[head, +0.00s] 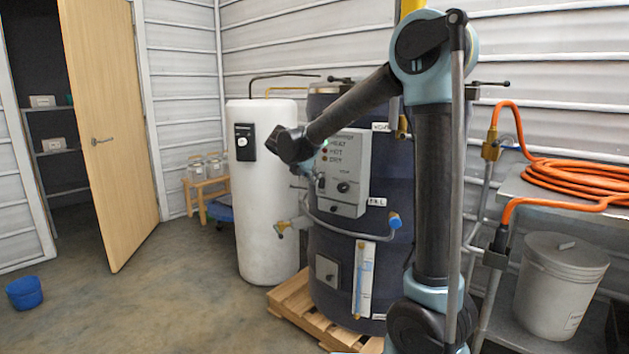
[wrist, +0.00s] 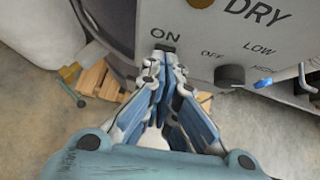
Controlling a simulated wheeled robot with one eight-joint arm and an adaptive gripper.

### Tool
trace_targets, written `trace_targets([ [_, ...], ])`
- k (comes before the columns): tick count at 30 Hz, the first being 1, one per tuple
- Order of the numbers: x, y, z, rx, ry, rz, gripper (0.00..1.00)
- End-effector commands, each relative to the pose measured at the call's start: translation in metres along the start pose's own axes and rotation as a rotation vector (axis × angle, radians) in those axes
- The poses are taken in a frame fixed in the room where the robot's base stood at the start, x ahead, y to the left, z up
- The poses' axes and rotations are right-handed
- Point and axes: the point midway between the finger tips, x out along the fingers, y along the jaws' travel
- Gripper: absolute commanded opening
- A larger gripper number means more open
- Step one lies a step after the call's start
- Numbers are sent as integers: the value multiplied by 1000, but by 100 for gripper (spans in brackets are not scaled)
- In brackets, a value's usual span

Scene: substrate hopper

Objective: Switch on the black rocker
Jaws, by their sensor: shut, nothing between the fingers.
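The grey control box (head: 349,160) is on the front of the dark blue tank, with lamps labelled HEAT, HOT and DRY. In the wrist view, a small dark rocker (wrist: 165,47) shows just below the ON label on the box face (wrist: 205,35). Its lower part is hidden by my fingertips, and I cannot tell which way it is tipped. My gripper (wrist: 164,62) is shut and empty, its tips right at or just short of the rocker; contact cannot be told. In the head view my gripper (head: 318,181) is at the box's left side, and the rocker cannot be made out.
A black knob (wrist: 230,75) with OFF and LOW marks sits right of the rocker. A blue-ended pipe (head: 394,221) crosses below the box. A white cylinder (head: 262,200) stands left of the tank (head: 325,245), which rests on a wooden pallet (head: 292,297). The floor at left is mostly clear.

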Motion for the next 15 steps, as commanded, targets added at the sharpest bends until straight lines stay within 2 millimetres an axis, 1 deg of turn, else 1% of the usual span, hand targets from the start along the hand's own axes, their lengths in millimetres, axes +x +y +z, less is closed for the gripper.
trace_targets([
  [6,-16,-2,-9,7,1,-8,0],
  [15,-76,0,3,5,1,-6,0],
])
